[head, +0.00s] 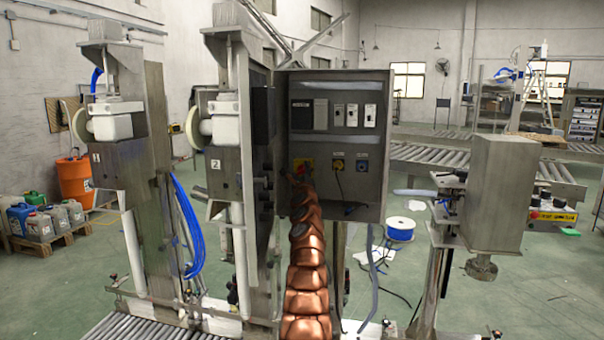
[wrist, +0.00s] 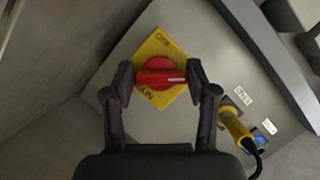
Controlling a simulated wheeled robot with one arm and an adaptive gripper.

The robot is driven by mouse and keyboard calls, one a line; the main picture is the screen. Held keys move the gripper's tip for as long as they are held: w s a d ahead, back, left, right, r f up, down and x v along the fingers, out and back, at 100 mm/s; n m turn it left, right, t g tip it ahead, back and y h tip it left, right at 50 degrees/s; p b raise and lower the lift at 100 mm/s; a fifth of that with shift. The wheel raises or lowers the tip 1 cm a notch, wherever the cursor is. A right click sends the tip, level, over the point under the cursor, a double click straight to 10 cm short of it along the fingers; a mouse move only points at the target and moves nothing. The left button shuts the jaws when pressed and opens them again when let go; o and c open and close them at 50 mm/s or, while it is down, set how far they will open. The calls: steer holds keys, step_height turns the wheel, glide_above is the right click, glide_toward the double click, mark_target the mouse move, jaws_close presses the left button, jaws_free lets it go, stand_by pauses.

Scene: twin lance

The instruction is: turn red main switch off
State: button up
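The red main switch (wrist: 161,78) is a round red knob with a bar handle on a yellow square plate (wrist: 158,44). In the wrist view the bar lies nearly level, with a pale mark at its right end. My gripper (wrist: 160,75) has its two dark fingers apart, one at each end of the bar. A small gap seems to show at the left finger; contact at the right one I cannot tell. In the head view the switch (head: 302,165) sits low on the left of the grey control cabinet (head: 337,80), and my copper arm partly covers it.
Steel columns (head: 232,150) stand close left of the cabinet.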

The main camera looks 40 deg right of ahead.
steer(key=c, duration=0.7)
steer(key=shift+o, duration=0.2)
